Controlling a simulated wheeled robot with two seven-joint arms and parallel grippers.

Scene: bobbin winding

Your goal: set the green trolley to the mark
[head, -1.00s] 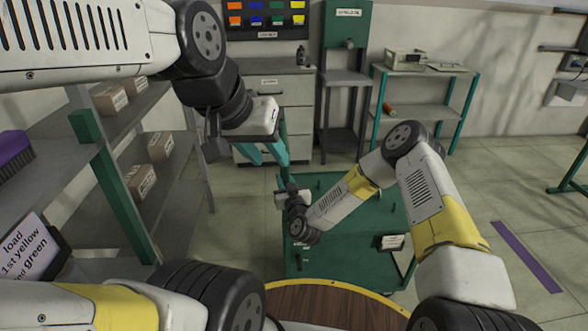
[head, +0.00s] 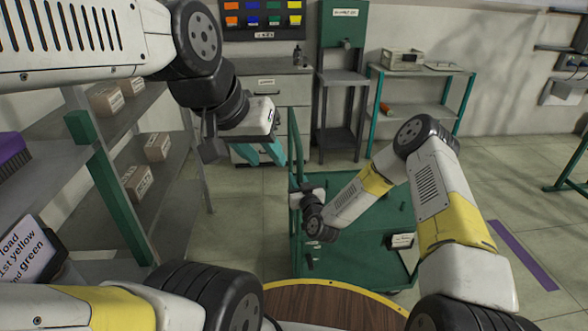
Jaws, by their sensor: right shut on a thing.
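The green trolley (head: 365,262) stands on the floor ahead of me, with a flat green deck and an upright green handle frame (head: 296,150) on its left side. My right gripper (head: 298,197) is at the handle frame and shut on it; my own wrist partly hides the grip.
A grey shelf rack (head: 150,200) with boxes stands on the left. Drawers (head: 275,100), a green stand (head: 343,100) and a teal-legged table (head: 420,110) line the back wall. A round wooden top (head: 330,305) is close in front. Floor right of the trolley is clear.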

